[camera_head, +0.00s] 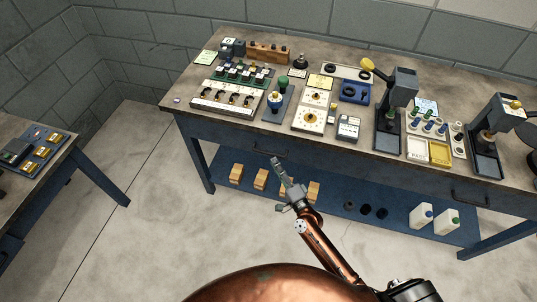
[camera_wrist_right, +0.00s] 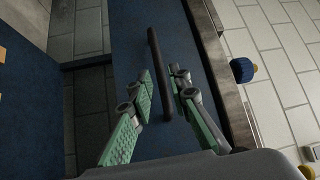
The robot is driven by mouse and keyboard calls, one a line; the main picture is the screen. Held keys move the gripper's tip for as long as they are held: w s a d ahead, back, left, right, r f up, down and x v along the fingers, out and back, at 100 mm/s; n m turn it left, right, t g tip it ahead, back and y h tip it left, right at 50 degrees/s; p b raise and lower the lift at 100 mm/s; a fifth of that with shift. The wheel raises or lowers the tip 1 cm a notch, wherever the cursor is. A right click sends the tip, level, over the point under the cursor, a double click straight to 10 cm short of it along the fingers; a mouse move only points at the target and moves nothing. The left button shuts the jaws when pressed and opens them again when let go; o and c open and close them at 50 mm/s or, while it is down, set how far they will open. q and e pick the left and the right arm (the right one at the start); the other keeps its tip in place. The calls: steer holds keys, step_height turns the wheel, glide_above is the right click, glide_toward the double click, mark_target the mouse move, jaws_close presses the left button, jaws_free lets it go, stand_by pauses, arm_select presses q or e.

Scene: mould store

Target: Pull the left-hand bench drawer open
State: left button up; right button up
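The left-hand drawer (camera_head: 235,142) is in the blue front of the bench and looks flush with it. Its dark bar handle (camera_head: 262,151) is partly behind my right gripper (camera_head: 279,172). In the wrist view the handle (camera_wrist_right: 156,60) runs upright between the two fingers of my right gripper (camera_wrist_right: 165,88). The fingers are apart, one on each side of the bar, with gaps showing, so the gripper is open around it and not clamped. My left gripper is in neither view.
The bench top (camera_head: 360,150) carries several instruments and two presses. A lower shelf (camera_head: 225,160) holds wooden blocks and white bottles. A second drawer handle (camera_head: 470,198) is at the right. Another bench (camera_head: 75,140) stands at the left. The floor in front is clear.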

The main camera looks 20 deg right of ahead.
mark_target(269, 153)
steer(key=x, duration=0.6)
steer(key=shift+w, duration=0.1)
jaws_close()
steer(key=shift+f, duration=0.1)
stand_by(0.4)
